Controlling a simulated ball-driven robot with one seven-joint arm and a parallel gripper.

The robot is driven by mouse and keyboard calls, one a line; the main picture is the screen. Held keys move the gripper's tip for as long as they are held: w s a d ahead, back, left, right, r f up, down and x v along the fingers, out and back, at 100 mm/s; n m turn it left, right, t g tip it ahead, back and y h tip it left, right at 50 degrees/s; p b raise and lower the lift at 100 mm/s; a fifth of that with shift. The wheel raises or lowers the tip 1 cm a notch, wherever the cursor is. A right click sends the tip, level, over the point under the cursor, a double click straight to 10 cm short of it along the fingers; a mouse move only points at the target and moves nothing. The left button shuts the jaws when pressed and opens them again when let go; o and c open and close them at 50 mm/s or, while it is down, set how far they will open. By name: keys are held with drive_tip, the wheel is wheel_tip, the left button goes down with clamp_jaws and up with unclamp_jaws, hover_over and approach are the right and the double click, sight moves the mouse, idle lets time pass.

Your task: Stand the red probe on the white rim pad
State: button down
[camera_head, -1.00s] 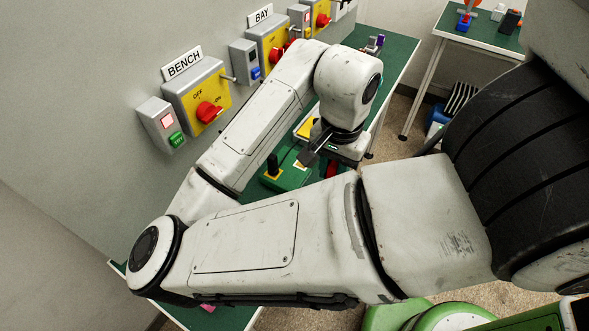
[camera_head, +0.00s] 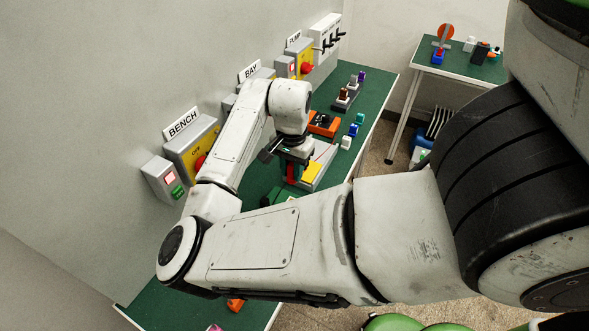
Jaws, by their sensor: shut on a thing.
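My gripper (camera_head: 289,161) is in the middle of the head view, over the green bench, seen partly from behind my arm. A red piece, seemingly the red probe (camera_head: 291,174), shows just below the gripper, which is shut on it. Its lower end is hard to make out. Just right of it is a pale, light-edged tray (camera_head: 326,160) with a yellow patch (camera_head: 312,172). I cannot clearly tell which surface is the white rim pad.
An orange tray (camera_head: 323,124) and small blue and white blocks (camera_head: 349,137) stand farther along the bench (camera_head: 375,90). Switch boxes (camera_head: 193,148) line the wall at left. A second table (camera_head: 460,65) stands at back right.

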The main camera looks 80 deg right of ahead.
drive_tip(key=shift+f+b, duration=2.85)
drive_tip(key=shift+f, duration=1.95)
drive_tip(key=c, duration=0.8)
unclamp_jaws()
drive_tip(key=shift+r, duration=0.1)
wheel_tip(320, 180, up, 11)
drive_tip(key=shift+f, duration=0.15)
